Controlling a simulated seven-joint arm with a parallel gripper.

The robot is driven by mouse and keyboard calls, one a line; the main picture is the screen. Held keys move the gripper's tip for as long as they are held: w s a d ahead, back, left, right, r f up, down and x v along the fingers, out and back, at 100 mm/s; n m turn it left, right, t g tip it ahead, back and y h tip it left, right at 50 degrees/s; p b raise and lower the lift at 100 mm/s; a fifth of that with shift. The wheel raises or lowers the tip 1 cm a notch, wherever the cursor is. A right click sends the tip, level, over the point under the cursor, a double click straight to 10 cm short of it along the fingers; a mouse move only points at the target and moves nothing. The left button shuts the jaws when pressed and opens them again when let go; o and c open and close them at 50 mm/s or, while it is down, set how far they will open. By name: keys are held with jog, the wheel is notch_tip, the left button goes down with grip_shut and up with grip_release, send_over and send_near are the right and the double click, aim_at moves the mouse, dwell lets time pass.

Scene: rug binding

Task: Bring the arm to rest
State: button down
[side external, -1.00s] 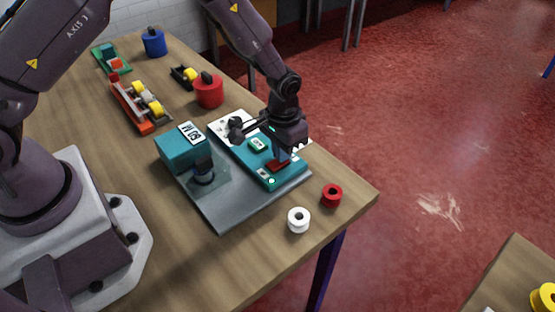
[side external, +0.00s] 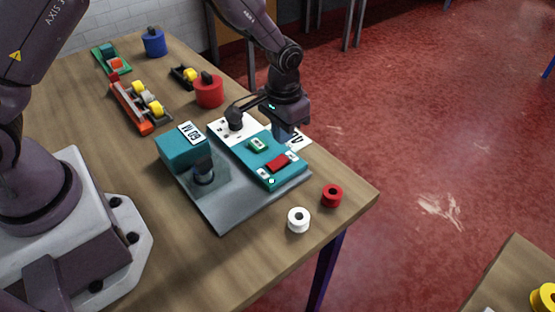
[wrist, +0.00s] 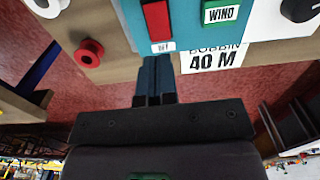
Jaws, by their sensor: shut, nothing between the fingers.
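My gripper (side external: 284,133) is over the far right edge of the teal control panel (side external: 247,157), above the table edge. In the wrist view its fingers (wrist: 156,75) are together with nothing between them, just below the panel's edge. The panel carries a red rocker switch (side external: 277,163) and a green button (side external: 258,145). In the wrist view the red switch (wrist: 158,20) has a small white label under it, and the green button (wrist: 221,12) is labelled WIND.
A red spool (side external: 332,195) and a white spool (side external: 298,219) stand near the front table edge. A teal box (side external: 180,152) sits on the grey base plate (side external: 222,212). A red weight (side external: 208,92) and a tape rack (side external: 140,108) stand further back.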

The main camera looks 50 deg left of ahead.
jog(key=shift+r, duration=0.75)
jog(key=shift+s, duration=0.1)
jog(key=s+a+r+t, duration=0.2)
jog(key=s+a+r, duration=0.1)
jog(key=s+r, duration=0.8)
jog(key=s+a+r+t, duration=0.3)
jog(key=s+r, duration=0.8)
jog(key=r, duration=0.2)
jog(key=shift+s+a+r+t, duration=0.15)
jog(key=shift+s+a+t, duration=0.1)
jog(key=shift+t, duration=0.05)
